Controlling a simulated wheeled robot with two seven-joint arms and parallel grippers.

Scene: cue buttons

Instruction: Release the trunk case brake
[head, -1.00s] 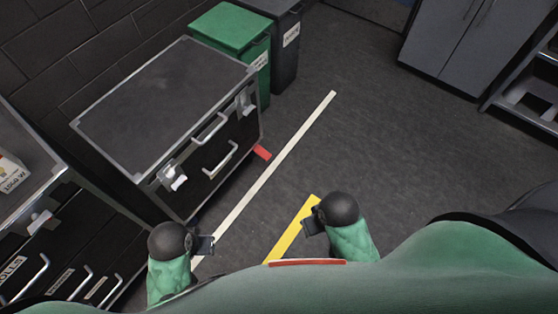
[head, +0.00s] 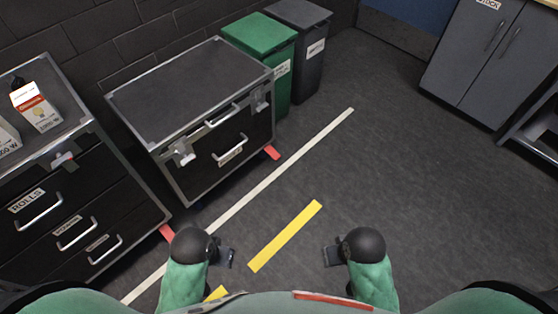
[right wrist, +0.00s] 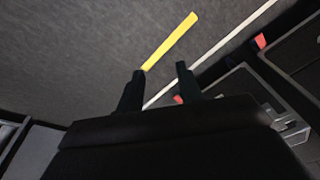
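The black trunk case (head: 190,90) with metal edges, latches and handles stands against the wall, left of centre in the head view. A red brake pedal (head: 272,152) sticks out at its lower right corner, near the floor. A second black case (head: 75,200) with drawers stands at the left, with its own red pedal (head: 166,233). My left gripper (head: 232,257) is empty in front of the cases; its opening is unclear. My right gripper (head: 328,256) is empty and apart from everything; its two fingers (right wrist: 158,85) are spread in the right wrist view.
Green (head: 265,40) and dark grey (head: 305,50) bins stand beyond the trunk case. A grey cabinet (head: 480,60) is at the right. White (head: 290,165) and yellow (head: 285,236) stripes cross the floor. The floor to the right is clear.

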